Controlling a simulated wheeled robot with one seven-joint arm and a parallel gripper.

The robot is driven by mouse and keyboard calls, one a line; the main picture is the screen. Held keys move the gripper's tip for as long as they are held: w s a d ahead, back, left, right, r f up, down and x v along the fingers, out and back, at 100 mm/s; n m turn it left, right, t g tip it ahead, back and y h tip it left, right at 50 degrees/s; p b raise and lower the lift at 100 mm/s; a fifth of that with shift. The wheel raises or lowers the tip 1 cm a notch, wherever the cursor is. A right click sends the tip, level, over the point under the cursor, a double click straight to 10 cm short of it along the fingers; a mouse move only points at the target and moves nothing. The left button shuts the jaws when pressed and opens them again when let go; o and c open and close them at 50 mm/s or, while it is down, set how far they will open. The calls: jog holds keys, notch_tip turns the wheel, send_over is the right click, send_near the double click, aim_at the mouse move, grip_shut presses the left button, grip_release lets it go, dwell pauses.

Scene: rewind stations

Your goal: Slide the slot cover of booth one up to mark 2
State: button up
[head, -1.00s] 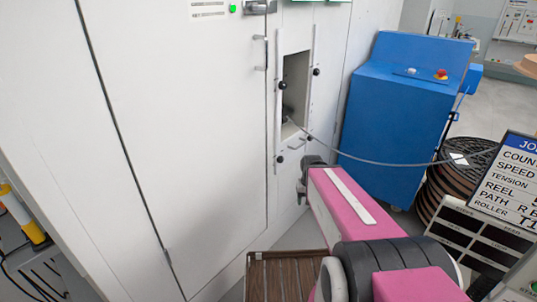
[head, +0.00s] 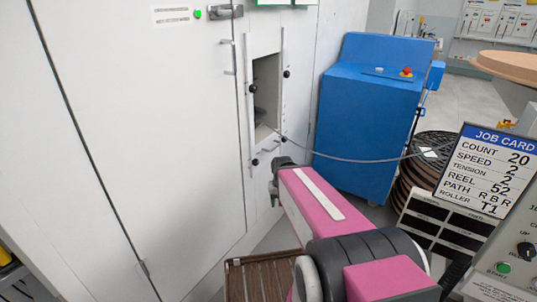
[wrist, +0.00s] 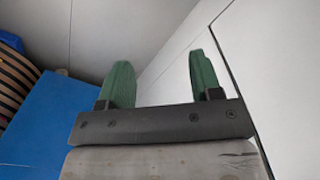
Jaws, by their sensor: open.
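The white booth wall has an upright slot (head: 265,90) between two pale rails with black knobs, dark inside. A white plate with a small handle (head: 268,150), just below the slot, looks like the slot cover; the slot above it stands uncovered. No numbered marks are readable. A grey cable runs out of the slot's lower end. My gripper (head: 276,180) is near the wall, low and right of the slot, partly hidden by my pink arm. In the wrist view my gripper (wrist: 160,85) has two green fingers apart with nothing between them.
A blue cabinet (head: 370,120) with a red button stands right of the slot. The cable crosses to a dark reel (head: 425,165). A brown slatted thing (head: 258,280) lies below my arm.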

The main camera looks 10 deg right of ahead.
dwell(0.3)
jog(key=shift+w, duration=0.15)
jog(key=c, duration=0.4)
jog(key=m+t+y, duration=0.5)
jog(key=t+y, duration=0.1)
jog(key=y, duration=0.9)
send_near(276, 147)
jog(key=x, duration=1)
jog(key=shift+w+f, duration=0.2)
jog(key=shift+w, duration=0.15)
grip_shut()
